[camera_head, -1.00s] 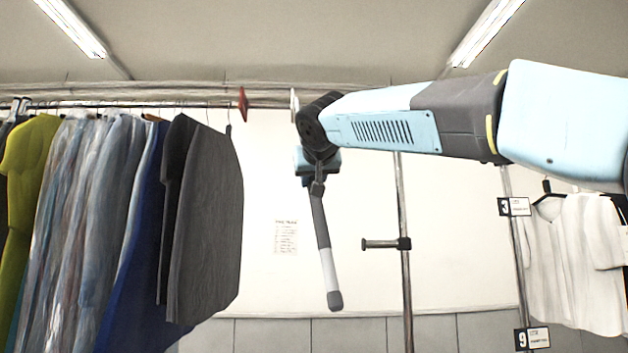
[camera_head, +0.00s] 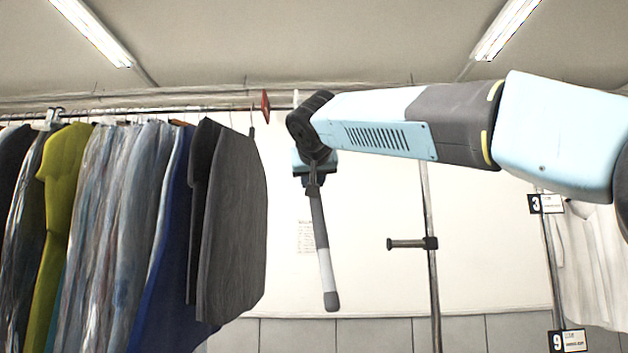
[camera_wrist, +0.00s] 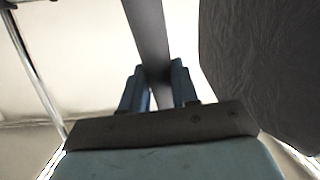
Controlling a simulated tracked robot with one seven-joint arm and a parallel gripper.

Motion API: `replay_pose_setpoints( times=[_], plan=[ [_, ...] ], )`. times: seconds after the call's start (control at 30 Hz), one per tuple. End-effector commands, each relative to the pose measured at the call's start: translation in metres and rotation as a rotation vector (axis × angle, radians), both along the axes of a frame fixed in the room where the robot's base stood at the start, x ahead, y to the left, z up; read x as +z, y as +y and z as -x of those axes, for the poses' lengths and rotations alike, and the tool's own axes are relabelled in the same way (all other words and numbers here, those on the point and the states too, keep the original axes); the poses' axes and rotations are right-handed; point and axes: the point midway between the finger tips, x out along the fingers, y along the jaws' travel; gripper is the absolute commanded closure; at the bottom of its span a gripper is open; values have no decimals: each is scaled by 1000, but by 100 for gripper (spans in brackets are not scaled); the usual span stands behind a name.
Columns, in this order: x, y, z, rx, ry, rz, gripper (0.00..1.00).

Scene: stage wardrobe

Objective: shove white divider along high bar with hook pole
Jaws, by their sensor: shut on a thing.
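The white divider (camera_head: 296,98) shows as a thin pale sliver on the high bar (camera_head: 150,109), largely hidden behind my wrist. A red divider (camera_head: 265,107) is on the bar just left of it. My gripper (camera_head: 314,184) is shut on the hook pole (camera_head: 325,262), whose white and grey lower end hangs down, slightly tilted. In the wrist view my gripper (camera_wrist: 160,82) has its two blue fingers around the dark pole shaft (camera_wrist: 150,35). The pole's hook end is out of sight, so I cannot tell whether it touches the white divider.
Several garments hang on the bar at left, the nearest a dark grey jacket (camera_head: 235,225); a dark garment (camera_wrist: 262,65) fills the wrist view's right. A metal upright (camera_head: 432,290) with a side peg (camera_head: 405,244) stands right of the pole. White clothes (camera_head: 590,260) hang far right.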

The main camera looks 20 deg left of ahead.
Motion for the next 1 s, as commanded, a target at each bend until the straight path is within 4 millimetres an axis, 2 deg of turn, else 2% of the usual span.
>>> replay_pose_setpoints(
  times=[1.0],
  plan=[
    [1,55,16,1,0,-1,100]
  ],
)
